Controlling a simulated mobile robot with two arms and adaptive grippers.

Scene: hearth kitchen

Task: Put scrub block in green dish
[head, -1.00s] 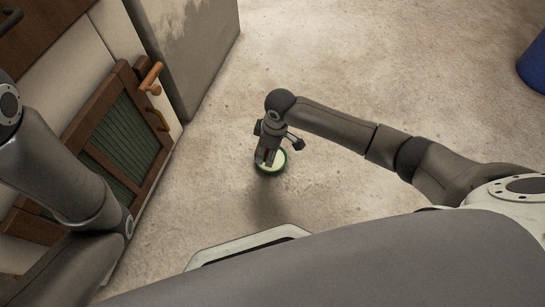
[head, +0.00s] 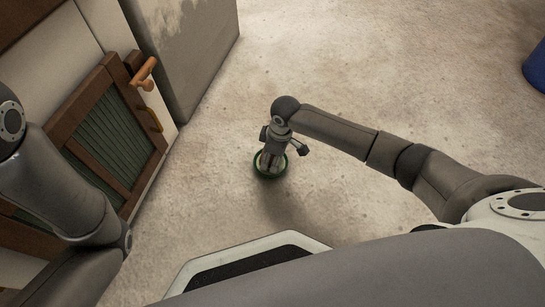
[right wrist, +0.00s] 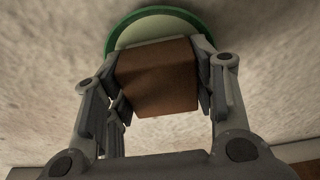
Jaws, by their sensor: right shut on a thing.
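The scrub block, a plain brown block (right wrist: 157,80), sits between the two fingers of my right gripper (right wrist: 158,78) in the right wrist view. The gripper is shut on it. The green dish (right wrist: 122,22), round with a green rim and pale inside, lies just beyond the block and partly hidden by it. In the head view my right gripper (head: 270,163) points down over the dish (head: 285,168), which stands on the floor. The block is not clear in that view, and I cannot tell whether it touches the dish. My left gripper is out of view.
A wooden cabinet door with a green panel (head: 108,137) and an orange-brown handle (head: 144,73) stands at left, beside a grey block-like unit (head: 190,50). A blue round object (head: 537,68) is at the far right. The floor (head: 370,70) around the dish is open.

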